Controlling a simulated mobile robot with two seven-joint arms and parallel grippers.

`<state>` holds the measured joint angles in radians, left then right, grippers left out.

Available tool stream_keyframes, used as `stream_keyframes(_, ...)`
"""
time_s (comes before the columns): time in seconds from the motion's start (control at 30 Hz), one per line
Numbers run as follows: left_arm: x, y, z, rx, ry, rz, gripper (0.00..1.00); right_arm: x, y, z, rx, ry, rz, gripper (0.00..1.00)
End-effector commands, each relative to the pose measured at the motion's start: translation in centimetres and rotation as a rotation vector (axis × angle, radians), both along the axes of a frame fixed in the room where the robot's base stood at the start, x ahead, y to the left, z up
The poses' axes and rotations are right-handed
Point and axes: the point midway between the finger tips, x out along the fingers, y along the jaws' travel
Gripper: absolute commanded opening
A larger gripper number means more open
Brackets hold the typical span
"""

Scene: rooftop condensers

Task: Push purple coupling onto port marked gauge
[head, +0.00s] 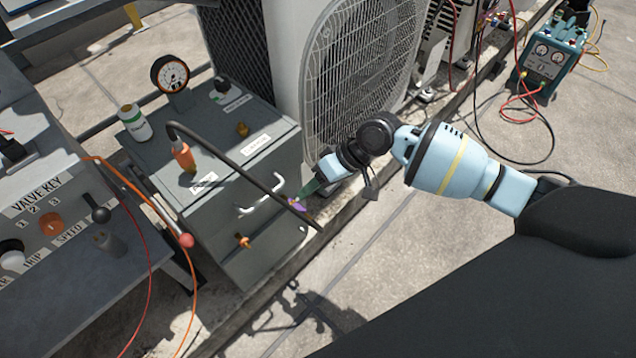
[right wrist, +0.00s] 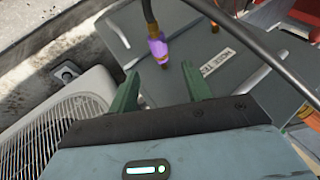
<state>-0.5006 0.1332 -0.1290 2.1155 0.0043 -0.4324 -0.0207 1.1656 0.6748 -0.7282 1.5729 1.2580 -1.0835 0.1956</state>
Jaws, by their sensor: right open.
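The purple coupling (right wrist: 157,48) hangs at the end of a dark hose in the right wrist view, with a brass tip at its lower end. In the head view the purple coupling (head: 296,203) is small, beside the grey cabinet's right edge. My right gripper (right wrist: 160,80) is open, its green fingers on either side of and short of the coupling, with nothing between them. In the head view my right gripper (head: 308,189) is close to the coupling. A brass port (head: 242,129) stands on the cabinet top near a white label (head: 256,144); I cannot read "gauge" there. My left gripper is not in view.
The grey cabinet (head: 215,215) has a white handle, a dial gauge (head: 171,74), an orange coupling (head: 183,156) and a black hose across it. A fan condenser (head: 355,70) stands behind my right gripper. A valve-key panel (head: 40,205) is at left.

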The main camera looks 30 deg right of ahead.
Motion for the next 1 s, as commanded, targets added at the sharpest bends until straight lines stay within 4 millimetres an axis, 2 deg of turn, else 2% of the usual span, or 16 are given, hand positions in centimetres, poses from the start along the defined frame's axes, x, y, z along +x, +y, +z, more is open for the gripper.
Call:
stream_keyframes(0.2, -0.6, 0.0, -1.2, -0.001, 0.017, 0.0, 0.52, 0.6, 1.9, -2.8, 0.001, 0.002, 0.001, 0.49)
stream_keyframes(0.43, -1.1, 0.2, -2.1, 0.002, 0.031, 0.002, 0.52, 1.1, 3.4, -4.9, 0.001, 0.002, 0.001, 0.49)
stream_keyframes(0.87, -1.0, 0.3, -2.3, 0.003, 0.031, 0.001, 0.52, 1.3, 3.9, -5.6, 0.0, 0.001, 0.0, 0.49)
stream_keyframes(1.0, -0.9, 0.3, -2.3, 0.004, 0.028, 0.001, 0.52, 1.3, 3.9, -5.6, 0.0, 0.001, 0.0, 0.33)
